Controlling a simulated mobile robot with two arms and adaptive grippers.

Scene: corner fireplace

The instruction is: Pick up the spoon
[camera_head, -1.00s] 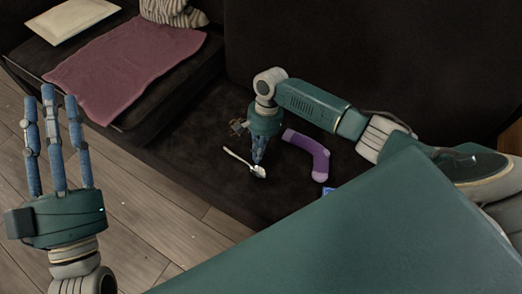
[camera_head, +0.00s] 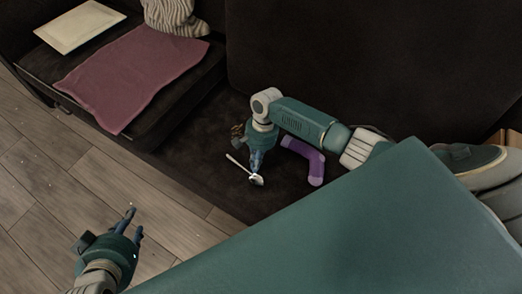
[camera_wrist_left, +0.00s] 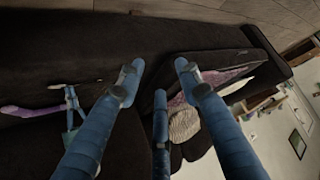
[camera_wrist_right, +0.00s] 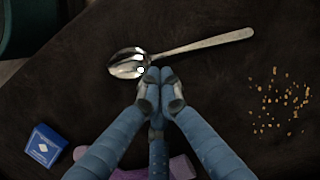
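The metal spoon (camera_head: 240,165) lies on the dark seat with its bowl toward my right gripper (camera_head: 256,172). In the right wrist view the spoon (camera_wrist_right: 195,46) has its bowl at left and its handle running up to the right. My right gripper (camera_wrist_right: 160,76) points down with its fingertips drawn together at the spoon's neck and bowl edge. I cannot tell whether any of the spoon is between the tips. My left gripper (camera_head: 133,222) is far from the spoon, over the floor. In the left wrist view its fingers (camera_wrist_left: 158,72) are spread and empty.
A purple bent tube (camera_head: 312,165) lies on the seat right of the spoon. A blue box (camera_wrist_right: 45,147) and scattered yellowish crumbs (camera_wrist_right: 280,103) are near it. A pink cloth (camera_head: 130,75), white tray (camera_head: 80,27) and striped cushion (camera_head: 172,15) are on the left seat.

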